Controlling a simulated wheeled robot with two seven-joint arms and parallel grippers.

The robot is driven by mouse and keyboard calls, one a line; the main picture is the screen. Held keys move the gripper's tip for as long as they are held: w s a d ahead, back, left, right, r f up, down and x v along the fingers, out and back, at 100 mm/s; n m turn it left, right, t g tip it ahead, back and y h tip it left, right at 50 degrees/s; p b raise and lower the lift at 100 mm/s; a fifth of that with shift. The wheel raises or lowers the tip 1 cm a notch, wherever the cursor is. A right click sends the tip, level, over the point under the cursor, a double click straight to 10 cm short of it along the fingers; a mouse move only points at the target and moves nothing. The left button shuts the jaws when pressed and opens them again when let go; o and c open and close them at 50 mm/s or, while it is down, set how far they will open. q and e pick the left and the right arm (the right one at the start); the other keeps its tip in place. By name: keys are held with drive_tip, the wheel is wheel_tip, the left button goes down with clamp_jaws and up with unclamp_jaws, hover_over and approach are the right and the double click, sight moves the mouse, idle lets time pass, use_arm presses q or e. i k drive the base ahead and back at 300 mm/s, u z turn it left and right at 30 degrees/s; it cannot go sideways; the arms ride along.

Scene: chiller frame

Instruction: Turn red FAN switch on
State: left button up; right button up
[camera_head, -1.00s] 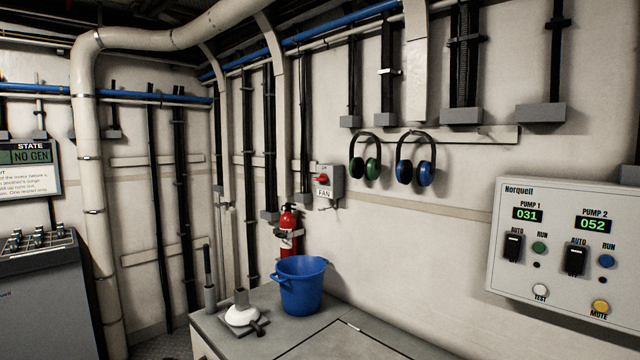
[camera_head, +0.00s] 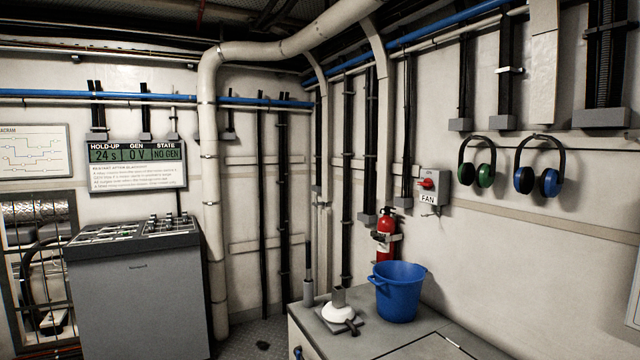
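The FAN switch is a grey wall box (camera_head: 433,187) with a red rotary handle (camera_head: 426,184) and a white FAN label below it. It is mounted on the right wall near the corner, above and right of the red fire extinguisher. The red handle looks turned roughly sideways; its exact setting is too small to read. Neither of my grippers is in the view.
A grey bench (camera_head: 374,343) below the switch carries a blue bucket (camera_head: 398,291) and a white-based tool (camera_head: 339,312). The fire extinguisher (camera_head: 386,238) hangs behind the bucket. Ear defenders (camera_head: 538,180) hang right of the switch. A grey console (camera_head: 138,290) stands left; floor shows between.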

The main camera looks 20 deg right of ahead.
sight(427, 183)
drive_tip(key=u, duration=0.65)
drive_tip(key=i, duration=3.3)
drive_tip(key=z, duration=3.65)
drive_tip(key=i, duration=0.5)
drive_tip(key=u, duration=0.05)
